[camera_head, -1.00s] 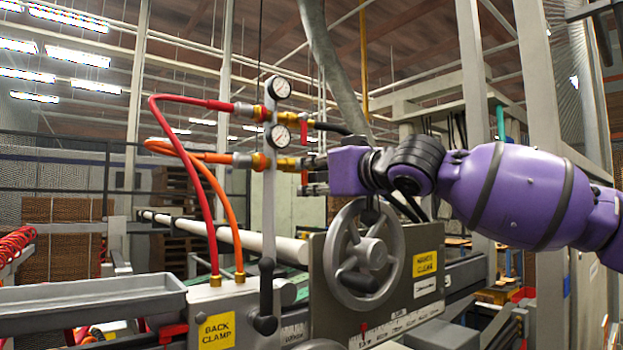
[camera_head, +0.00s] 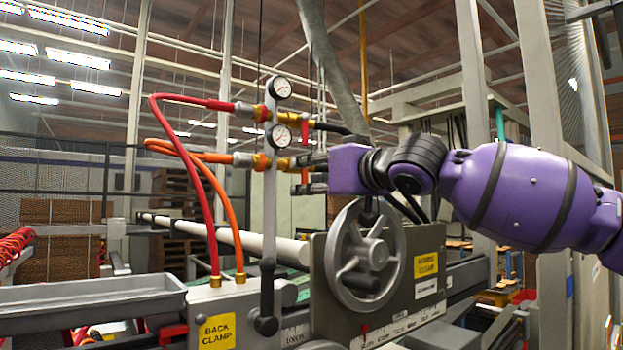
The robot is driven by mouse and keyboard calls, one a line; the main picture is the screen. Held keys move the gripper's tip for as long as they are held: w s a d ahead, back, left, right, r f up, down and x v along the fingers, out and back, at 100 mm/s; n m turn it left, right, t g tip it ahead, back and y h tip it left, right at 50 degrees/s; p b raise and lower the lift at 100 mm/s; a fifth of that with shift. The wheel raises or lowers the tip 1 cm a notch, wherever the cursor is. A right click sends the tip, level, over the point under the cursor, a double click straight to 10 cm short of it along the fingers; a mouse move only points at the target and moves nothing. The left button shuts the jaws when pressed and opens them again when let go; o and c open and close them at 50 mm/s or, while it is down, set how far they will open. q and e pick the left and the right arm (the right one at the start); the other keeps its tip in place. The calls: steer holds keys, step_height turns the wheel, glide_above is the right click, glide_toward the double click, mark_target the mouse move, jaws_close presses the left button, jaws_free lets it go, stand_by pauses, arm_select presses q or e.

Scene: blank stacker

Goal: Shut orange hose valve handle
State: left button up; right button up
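The orange hose (camera_head: 226,198) curves up from the bench and joins the lower fitting beside the lower gauge (camera_head: 279,137) on a grey post. A small red handle (camera_head: 304,175) hangs down at that lower line, partly hidden by my gripper. A second red handle (camera_head: 304,132) hangs down on the upper line, which the red hose (camera_head: 190,140) feeds. My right gripper (camera_head: 306,175) reaches in from the right. Its two dark fingers are apart, one above the other, with the lower red handle at their tips. I cannot tell whether they touch it. My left gripper is out of view.
The post (camera_head: 269,215) with both gauges stands just left of my fingertips. A grey handwheel (camera_head: 365,254) and its panel are below my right gripper. A grey tray (camera_head: 90,303) is at lower left.

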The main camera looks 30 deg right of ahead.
steer(key=shift+s, duration=0.15)
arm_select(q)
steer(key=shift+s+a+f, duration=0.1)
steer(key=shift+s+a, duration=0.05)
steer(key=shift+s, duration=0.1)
arm_select(e)
steer(key=s+d, duration=0.1)
steer(key=s, duration=1)
steer(key=shift+s, duration=0.35)
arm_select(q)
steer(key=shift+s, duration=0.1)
